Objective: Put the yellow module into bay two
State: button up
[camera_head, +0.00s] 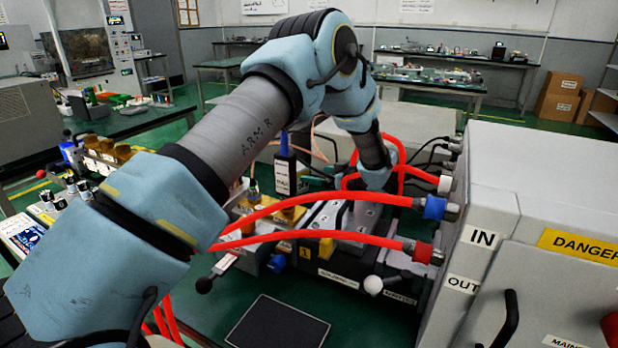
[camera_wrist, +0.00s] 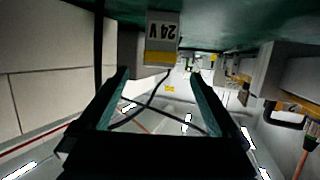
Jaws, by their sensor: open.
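My gripper (camera_wrist: 158,76) is open in the wrist view, with its two dark green fingers apart and nothing seen between them. In the head view my arm reaches over the bench, and the gripper end is hard to make out behind the red hoses. A grey block marked 24 V with a yellow band (camera_wrist: 161,57) shows upside down beyond the fingertips; I cannot tell whether it is the yellow module. In the head view a grey numbered fixture (camera_head: 340,218) stands below my wrist, with a yellow piece (camera_head: 326,247) at its front. Bay two cannot be clearly made out.
Red hoses (camera_head: 330,237) cross in front of the fixture to a large grey cabinet (camera_head: 545,190) at the right, with IN, OUT and DANGER labels. A dark flat pad (camera_head: 277,322) lies on the green surface in front. Small parts crowd the left side.

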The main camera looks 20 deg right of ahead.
jog(key=shift+s+d+r, duration=0.15)
jog(key=shift+s, duration=0.35)
jog(key=shift+o, duration=0.2)
jog(key=shift+s, duration=0.1)
jog(key=shift+w+f+g+b, duration=0.25)
jog(key=shift+f+g+b, duration=0.3)
jog(key=shift+b, duration=0.3)
jog(key=p+x, duration=0.1)
jog(key=x, duration=0.4)
jog(key=shift+w+f+p, duration=0.1)
jog(key=shift+w+p, duration=0.2)
jog(key=shift+f+p+x, duration=0.15)
jog(key=shift+p+x, duration=0.35)
jog(key=shift+x, duration=0.8)
jog(key=shift+f+p+x, duration=0.15)
jog(key=shift+p+x, duration=0.3)
jog(key=shift+x, duration=0.9)
jog(key=shift+s, duration=0.15)
grip_shut()
